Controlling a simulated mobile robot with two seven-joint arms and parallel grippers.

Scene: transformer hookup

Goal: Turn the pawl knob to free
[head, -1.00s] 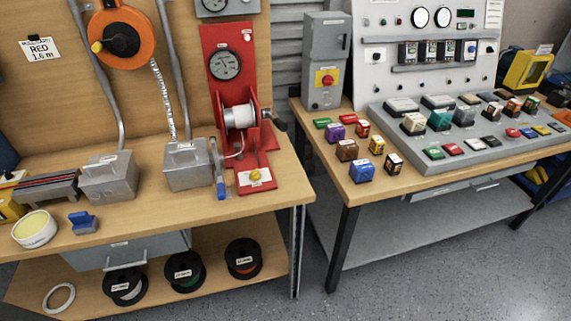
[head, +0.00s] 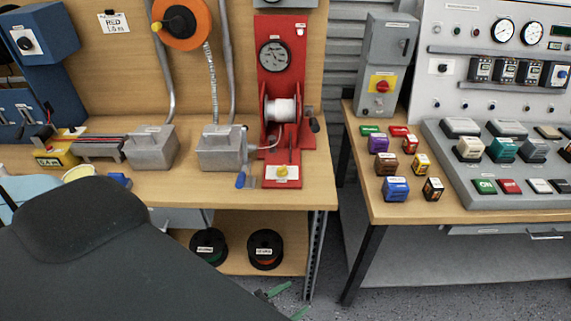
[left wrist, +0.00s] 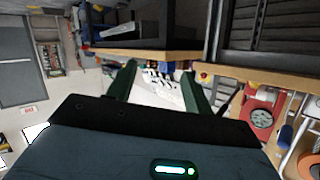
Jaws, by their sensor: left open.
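The yellow pawl knob (head: 281,171) sits on a white plate at the front foot of the red winch stand (head: 282,110). The stand carries a white drum and a round gauge, with a dark crank handle at its right. My left arm crosses the lower left of the head view. The green fingertips of my left gripper (head: 287,302) show at the bottom, below the bench's front edge and apart from the knob. In the left wrist view the left gripper (left wrist: 160,78) is open and empty. The red stand (left wrist: 262,117) shows at the right there; I cannot make out the knob.
A grey metal box (head: 222,148) with a blue-handled lever (head: 241,180) stands just left of the winch. Spools (head: 265,249) lie on the lower shelf. A second table (head: 440,215) with coloured blocks and a control panel stands right, across a gap.

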